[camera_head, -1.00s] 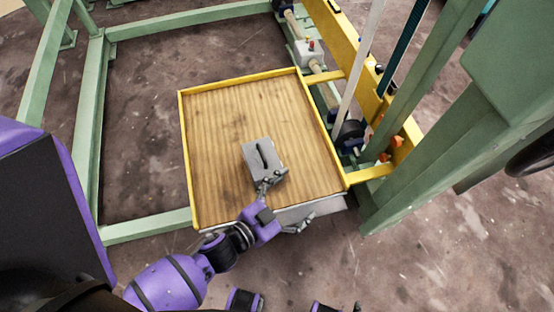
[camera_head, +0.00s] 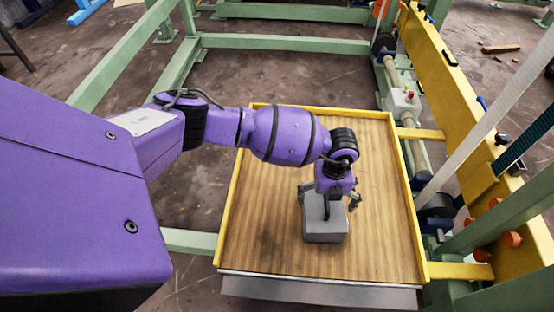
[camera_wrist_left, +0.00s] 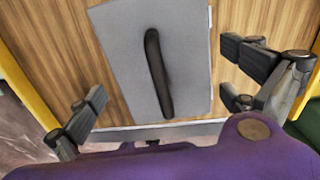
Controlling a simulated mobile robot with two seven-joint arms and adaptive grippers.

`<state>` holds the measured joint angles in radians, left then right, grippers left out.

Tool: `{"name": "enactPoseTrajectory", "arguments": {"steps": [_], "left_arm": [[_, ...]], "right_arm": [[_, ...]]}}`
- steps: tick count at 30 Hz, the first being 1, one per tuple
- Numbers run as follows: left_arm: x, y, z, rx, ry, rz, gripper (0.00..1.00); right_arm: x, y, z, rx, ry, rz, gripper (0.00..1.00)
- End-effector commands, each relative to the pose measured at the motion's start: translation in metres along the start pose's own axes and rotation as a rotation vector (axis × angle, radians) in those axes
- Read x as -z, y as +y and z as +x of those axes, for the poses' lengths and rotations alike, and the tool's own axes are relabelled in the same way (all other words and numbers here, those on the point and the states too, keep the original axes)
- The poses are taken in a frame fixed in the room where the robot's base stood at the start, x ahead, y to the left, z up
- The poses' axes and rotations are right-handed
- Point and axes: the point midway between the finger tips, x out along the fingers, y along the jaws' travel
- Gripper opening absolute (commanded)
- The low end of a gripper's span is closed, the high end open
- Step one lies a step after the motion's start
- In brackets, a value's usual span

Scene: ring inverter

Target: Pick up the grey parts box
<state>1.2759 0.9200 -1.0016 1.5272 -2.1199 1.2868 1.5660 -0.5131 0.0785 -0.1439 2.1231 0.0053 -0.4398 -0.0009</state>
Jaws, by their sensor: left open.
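The grey parts box (camera_head: 325,228) stands on the wooden platform (camera_head: 265,210). A dark handle runs along its top and shows clearly in the left wrist view (camera_wrist_left: 155,75). My left gripper (camera_head: 328,198) points down over the box in the head view, partly hiding its top and handle. Its fingers are spread on either side of the box. In the left wrist view the grey lid (camera_wrist_left: 192,60) lies between the open fingers (camera_wrist_left: 168,98), with no clear contact. My right gripper is not in view.
The platform has a low yellow rim (camera_head: 234,195). A yellow beam (camera_head: 455,95) and green frame posts (camera_head: 510,225) stand close on the right. A green rail (camera_head: 285,44) crosses behind. The platform around the box is mostly clear.

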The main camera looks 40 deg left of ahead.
Motion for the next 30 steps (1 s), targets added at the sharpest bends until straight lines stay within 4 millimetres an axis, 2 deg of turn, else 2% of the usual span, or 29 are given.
{"name": "enactPoseTrajectory", "arguments": {"steps": [10, 18, 25, 26, 30], "left_arm": [[-0.002, -0.003, 0.032, 0.001, -0.009, 0.001, 1.00], [0.000, -0.004, 0.070, 0.002, -0.008, 0.001, 1.00], [-0.001, -0.004, 0.071, 0.004, -0.009, 0.001, 1.00], [-0.001, -0.004, 0.071, 0.004, -0.009, 0.002, 0.99], [-0.001, -0.004, 0.071, 0.004, -0.009, 0.002, 0.80]], "right_arm": [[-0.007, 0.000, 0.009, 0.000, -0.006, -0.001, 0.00], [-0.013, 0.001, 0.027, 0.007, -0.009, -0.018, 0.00], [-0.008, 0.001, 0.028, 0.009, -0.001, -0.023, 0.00], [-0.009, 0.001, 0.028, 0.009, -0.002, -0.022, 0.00], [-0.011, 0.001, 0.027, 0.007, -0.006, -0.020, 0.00]]}}
